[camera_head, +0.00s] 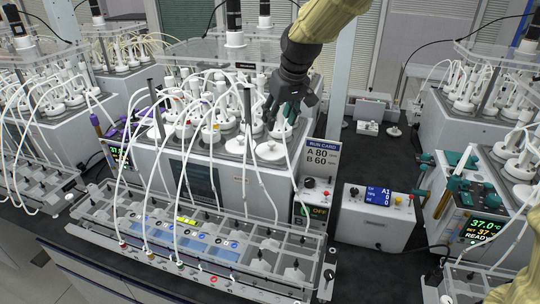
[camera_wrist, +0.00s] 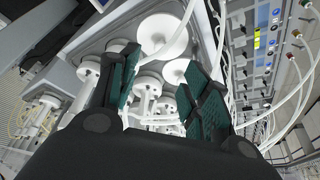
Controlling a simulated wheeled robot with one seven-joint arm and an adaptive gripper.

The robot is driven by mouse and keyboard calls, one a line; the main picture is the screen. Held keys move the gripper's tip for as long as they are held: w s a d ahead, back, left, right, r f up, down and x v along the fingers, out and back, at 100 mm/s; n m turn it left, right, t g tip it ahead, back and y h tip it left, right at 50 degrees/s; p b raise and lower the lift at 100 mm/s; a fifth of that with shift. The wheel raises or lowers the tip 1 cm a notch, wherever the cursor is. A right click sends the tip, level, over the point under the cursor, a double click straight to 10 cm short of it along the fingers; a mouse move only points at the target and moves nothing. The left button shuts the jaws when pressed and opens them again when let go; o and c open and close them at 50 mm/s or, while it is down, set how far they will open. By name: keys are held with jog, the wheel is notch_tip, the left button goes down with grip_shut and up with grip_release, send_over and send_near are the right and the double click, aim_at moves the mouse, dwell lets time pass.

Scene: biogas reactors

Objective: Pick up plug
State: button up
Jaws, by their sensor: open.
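My gripper (camera_head: 282,112) hangs fingers-down over the right part of the middle reactor's lid. It is open. In the wrist view its two teal-padded fingers (camera_wrist: 162,78) stand apart, with white fittings and a thin tube seen between and beyond them; I see nothing held. Several white stoppered fittings and round caps fill the lid; one flat round cap (camera_head: 270,151) lies at its front right corner, and a large white disc (camera_wrist: 161,36) shows beyond the fingers in the wrist view. I cannot tell which white piece is the plug. The fingers hide part of the fittings.
A tube rack (camera_head: 200,243) runs along the front, with white hoses arching up to the lid. A RUN CARD sign (camera_head: 322,156) and a control box (camera_head: 376,217) stand right. Other reactors flank both sides. Small white pieces (camera_head: 368,128) sit on the dark bench behind.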

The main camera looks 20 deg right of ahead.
aim_at(271, 142)
jog(key=p+x, duration=0.1)
jog(key=x, duration=0.4)
jog(key=shift+p, duration=0.3)
jog(key=shift+a+f, duration=0.1)
jog(key=shift+f, duration=0.1)
jog(key=p+x, duration=0.2)
jog(key=x, duration=0.1)
jog(key=shift+w+f, duration=0.1)
jog(key=shift+w, duration=0.05)
jog(key=shift+p+x, duration=0.5)
jog(key=shift+x, duration=0.35)
grip_shut()
